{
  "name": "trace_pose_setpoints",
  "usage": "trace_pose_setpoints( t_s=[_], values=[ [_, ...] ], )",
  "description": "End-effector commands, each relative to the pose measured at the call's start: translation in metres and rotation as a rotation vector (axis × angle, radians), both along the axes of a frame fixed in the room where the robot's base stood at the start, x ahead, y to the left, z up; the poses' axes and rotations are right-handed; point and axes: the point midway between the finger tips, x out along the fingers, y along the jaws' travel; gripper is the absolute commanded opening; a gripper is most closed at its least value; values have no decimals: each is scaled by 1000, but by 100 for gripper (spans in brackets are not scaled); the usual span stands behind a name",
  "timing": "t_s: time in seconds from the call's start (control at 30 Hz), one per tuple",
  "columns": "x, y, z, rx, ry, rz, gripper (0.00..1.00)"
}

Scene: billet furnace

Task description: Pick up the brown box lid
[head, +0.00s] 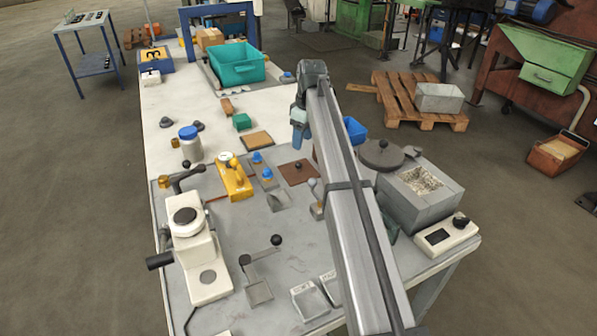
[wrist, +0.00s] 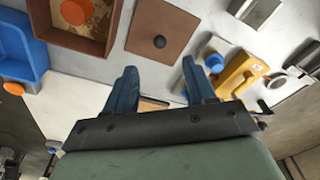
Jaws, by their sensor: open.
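In the head view my gripper (head: 300,140) hangs above the table, behind the lid. The open brown box (wrist: 97,42) stands left of the lid in the wrist view, with an orange-topped piece inside; my arm mostly hides it in the head view.
A blue bin (wrist: 30,45) stands beyond the brown box. A yellow fixture (head: 236,181) and blue-knobbed pieces (head: 266,173) stand close left of the lid. A grey box (head: 420,205) of granules is at right. A tan board (head: 257,140) lies behind.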

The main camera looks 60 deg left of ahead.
Motion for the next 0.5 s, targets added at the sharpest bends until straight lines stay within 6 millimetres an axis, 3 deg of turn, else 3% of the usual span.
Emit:
trace_pose_setpoints(
  t_s=[0.2,0.5],
  values=[
    [-3,3,-37,0,0,-1,55],
    [-4,6,-56,0,0,-1,55]
  ],
)
